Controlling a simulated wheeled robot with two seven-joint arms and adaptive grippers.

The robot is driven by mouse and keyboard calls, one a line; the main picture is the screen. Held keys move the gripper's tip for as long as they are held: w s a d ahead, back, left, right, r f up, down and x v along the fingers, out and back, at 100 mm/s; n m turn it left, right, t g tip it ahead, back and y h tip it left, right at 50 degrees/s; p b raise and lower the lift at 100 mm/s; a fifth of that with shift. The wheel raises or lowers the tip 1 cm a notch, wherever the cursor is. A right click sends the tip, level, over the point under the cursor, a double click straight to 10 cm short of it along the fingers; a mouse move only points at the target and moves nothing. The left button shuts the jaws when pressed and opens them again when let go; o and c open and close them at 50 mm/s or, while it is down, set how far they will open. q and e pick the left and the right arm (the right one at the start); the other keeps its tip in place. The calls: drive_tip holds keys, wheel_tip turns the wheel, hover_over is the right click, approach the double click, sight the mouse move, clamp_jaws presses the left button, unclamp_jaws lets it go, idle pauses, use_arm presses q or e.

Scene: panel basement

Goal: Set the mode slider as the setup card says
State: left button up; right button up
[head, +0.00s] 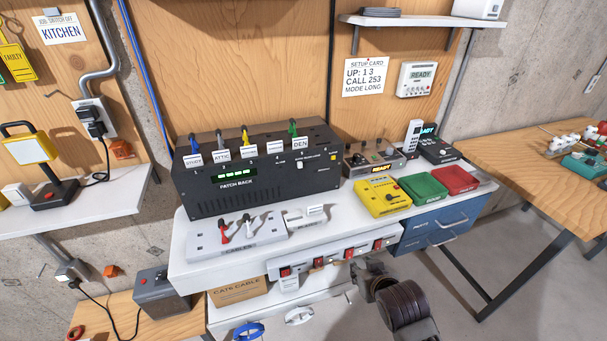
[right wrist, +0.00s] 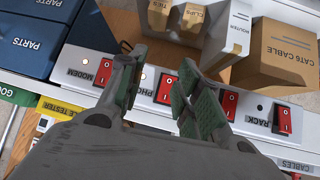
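The setup card (head: 365,77) on the wooden wall panel reads "UP: 1 3", "CALL 253", "MODE LONG". The black patch rack (head: 258,182) stands on the white bench and has a small pale slider-like control (head: 299,165) at its upper right. Its label is too small to read surely, and I cannot tell its setting. My right gripper (head: 374,278) is low in front of the bench, near the power strip and well below the rack. In the right wrist view my right gripper (right wrist: 160,95) is open and empty, its fingers over the strip. My left gripper is not in view.
A power strip (head: 335,255) with red switches runs along the bench front. A grey toggle box (head: 372,157), a yellow tester (head: 383,197), green (head: 425,188) and red (head: 461,180) trays stand right of the rack. A cable holder (head: 235,240) is in front.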

sight(301, 167)
drive_tip(key=w+a+r+t, duration=0.1)
drive_tip(key=a+r, duration=0.1)
drive_tip(key=r, duration=0.1)
drive_tip(key=w+a+r+t+y, duration=0.1)
drive_tip(key=w+a+r+t, duration=0.1)
drive_tip(key=r, duration=0.2)
drive_tip(key=w+a+r+t, duration=0.2)
drive_tip(key=r, duration=0.2)
drive_tip(key=shift+w+a+n+y, duration=0.15)
drive_tip(key=shift+a+n+y, duration=0.15)
drive_tip(key=shift+y, duration=0.1)
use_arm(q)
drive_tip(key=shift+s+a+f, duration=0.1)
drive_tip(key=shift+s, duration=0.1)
use_arm(e)
drive_tip(key=w+a+r+n+t+y, duration=0.1)
drive_tip(key=a+r+t+y, duration=0.1)
drive_tip(key=a+r, duration=0.3)
wheel_tip(301, 167, up, 3)
drive_tip(key=shift+a+f+t+y, duration=0.15)
drive_tip(key=shift+a+t+y, duration=0.05)
drive_tip(key=shift+t+y, duration=0.2)
drive_tip(key=shift+w, duration=0.1)
